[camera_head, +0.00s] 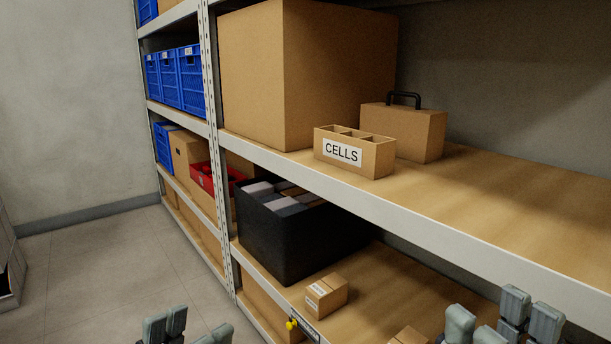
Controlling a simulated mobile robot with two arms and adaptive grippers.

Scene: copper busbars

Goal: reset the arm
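My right gripper (503,320) is at the bottom right, in front of the shelving. Its grey fingers stand apart with nothing visible between them. My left gripper (190,332) is at the bottom left, over the floor. Its fingertips are apart and look empty, but its lower part is cut off by the frame edge. Neither gripper appears to hold anything.
The shelving's upper board (490,190) carries a large carton (250,75), a CELLS box (385,160) and a handled box (425,132). Below are a black bin (285,245) and small carton (335,290). Blue crates (190,85) stand left.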

